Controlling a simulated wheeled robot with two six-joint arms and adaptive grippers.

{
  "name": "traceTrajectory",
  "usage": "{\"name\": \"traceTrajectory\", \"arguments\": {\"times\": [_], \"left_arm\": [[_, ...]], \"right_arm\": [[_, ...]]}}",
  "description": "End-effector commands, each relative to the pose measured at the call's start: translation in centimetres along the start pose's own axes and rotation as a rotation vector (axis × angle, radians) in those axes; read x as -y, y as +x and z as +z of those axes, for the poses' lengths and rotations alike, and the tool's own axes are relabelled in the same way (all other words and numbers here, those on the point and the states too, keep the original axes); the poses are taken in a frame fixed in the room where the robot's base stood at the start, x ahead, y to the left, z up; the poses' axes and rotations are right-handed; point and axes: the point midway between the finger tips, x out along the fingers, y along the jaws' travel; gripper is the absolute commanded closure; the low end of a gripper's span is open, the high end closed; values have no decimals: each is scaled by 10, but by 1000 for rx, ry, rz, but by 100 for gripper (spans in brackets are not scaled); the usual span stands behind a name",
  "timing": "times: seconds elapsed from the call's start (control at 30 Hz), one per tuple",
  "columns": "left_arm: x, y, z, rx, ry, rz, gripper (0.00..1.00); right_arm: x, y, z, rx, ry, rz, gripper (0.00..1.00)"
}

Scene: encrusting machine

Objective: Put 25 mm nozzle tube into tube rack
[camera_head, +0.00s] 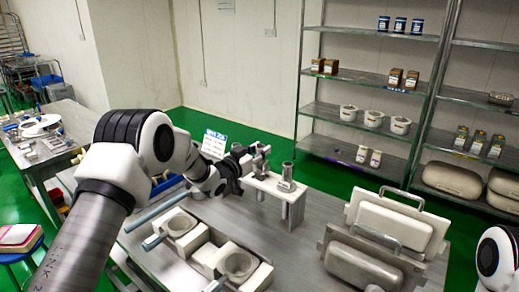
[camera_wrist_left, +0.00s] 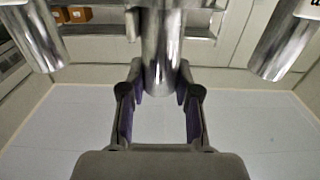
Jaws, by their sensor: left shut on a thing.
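My left gripper (camera_head: 258,155) is at the left end of the white tube rack (camera_head: 273,184), above its top plate. It is shut on a metal nozzle tube (camera_wrist_left: 161,60), which stands between the two fingers in the left wrist view. I cannot tell whether the tube's lower end is in a rack hole. Another metal tube (camera_head: 287,177) stands upright at the right end of the rack. In the left wrist view, metal tubes also show at the upper left (camera_wrist_left: 38,38) and upper right (camera_wrist_left: 285,42). My right gripper is out of view.
A small blue-and-white sign (camera_head: 214,144) stands behind my left wrist. White moulded blocks with round openings (camera_head: 239,266) sit at the table's front. Shelves (camera_head: 350,128) with jars and boxes stand behind.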

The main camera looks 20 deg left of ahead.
Motion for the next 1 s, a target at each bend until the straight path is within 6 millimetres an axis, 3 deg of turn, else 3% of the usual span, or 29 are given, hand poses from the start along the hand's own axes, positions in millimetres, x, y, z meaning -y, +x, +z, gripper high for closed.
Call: {"name": "traceTrajectory", "arguments": {"times": [0.3, 0.67, 0.7, 0.77, 0.97, 1.0], "left_arm": [[0, 0, 22, -3, 0, 0, 100], [0, 0, 22, -3, 1, 0, 100], [0, 0, 22, -2, 1, 0, 58], [0, 0, 22, -2, 1, 0, 39], [0, 0, 22, -1, 0, 0, 39], [0, 0, 23, 0, 0, 0, 36]], "right_arm": [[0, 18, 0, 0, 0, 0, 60], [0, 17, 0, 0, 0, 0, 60], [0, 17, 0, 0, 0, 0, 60], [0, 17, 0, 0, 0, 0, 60], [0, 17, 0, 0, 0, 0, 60], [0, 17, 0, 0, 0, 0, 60]]}}
